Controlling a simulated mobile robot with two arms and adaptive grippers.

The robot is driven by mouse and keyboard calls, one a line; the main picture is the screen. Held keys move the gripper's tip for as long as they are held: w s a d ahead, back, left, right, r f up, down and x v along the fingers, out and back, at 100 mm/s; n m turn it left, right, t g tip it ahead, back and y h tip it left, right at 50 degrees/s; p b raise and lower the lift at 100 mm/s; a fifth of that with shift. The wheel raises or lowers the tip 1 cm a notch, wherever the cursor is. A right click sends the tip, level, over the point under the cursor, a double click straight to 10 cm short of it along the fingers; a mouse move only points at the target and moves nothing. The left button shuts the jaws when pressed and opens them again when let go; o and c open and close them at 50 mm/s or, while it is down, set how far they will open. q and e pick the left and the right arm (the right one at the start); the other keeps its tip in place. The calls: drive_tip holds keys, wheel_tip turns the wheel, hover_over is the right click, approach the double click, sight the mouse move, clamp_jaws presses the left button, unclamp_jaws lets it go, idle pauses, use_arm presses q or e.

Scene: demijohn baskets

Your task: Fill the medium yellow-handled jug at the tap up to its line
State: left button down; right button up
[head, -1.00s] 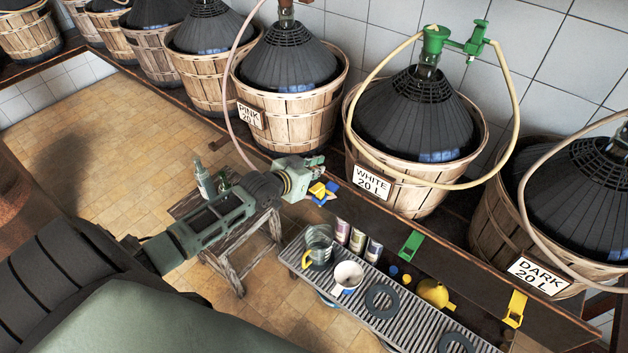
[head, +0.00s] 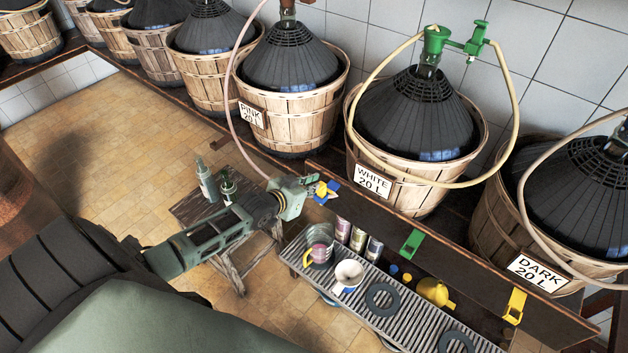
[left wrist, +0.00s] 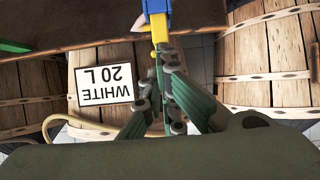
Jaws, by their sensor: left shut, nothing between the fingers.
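The jug with the yellow handle (head: 318,244) is clear and stands upright at the left end of the slatted rack. It shows a pinkish tint inside; its level and line are too small to read. A blue and yellow tap (head: 328,188) sits at the left end of the dark board, up and behind the jug. It shows at the top of the left wrist view (left wrist: 156,20). My left gripper (head: 313,184) is shut and empty at the tap; its fingers (left wrist: 160,58) are close to the yellow part, contact unclear. My right gripper is not in view.
A white mug (head: 348,275), dark rings (head: 382,297) and a yellow funnel (head: 434,291) are right of the jug. Labelled cans (head: 357,239) stand behind it. Green (head: 411,243) and yellow (head: 514,306) taps line the board. Bottles (head: 206,182) stand on a stool beside my left arm.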

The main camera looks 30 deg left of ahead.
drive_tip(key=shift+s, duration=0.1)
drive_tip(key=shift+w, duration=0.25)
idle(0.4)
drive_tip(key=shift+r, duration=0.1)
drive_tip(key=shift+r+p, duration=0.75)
drive_tip(key=shift+p, duration=0.05)
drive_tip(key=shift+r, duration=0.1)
